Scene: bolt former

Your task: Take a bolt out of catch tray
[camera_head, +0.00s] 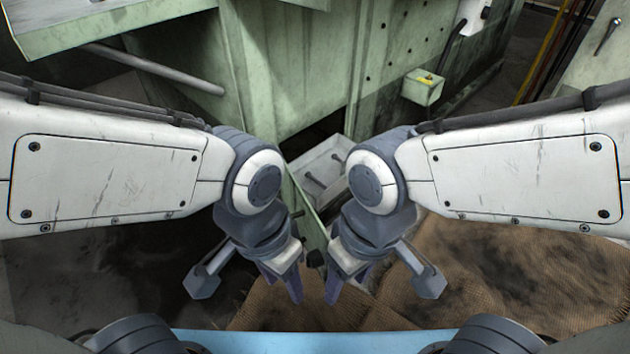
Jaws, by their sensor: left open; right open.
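The catch tray (326,152) is a pale grey metal tray at the middle, below the green machine. My arms hide parts of it on both sides. A few dark bolts lie in it; one bolt (315,180) shows on its floor and another bolt (337,158) lies near its right side. My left gripper (285,287) is open and empty, pointing down in front of the tray. My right gripper (345,284) is open and empty, close beside the left one. Both are apart from the bolts.
The green machine (290,70) fills the back, with a small green box (423,87) on its right part. A grey bar (150,68) sticks out at the upper left. Brown sacking (500,270) covers the floor at the right.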

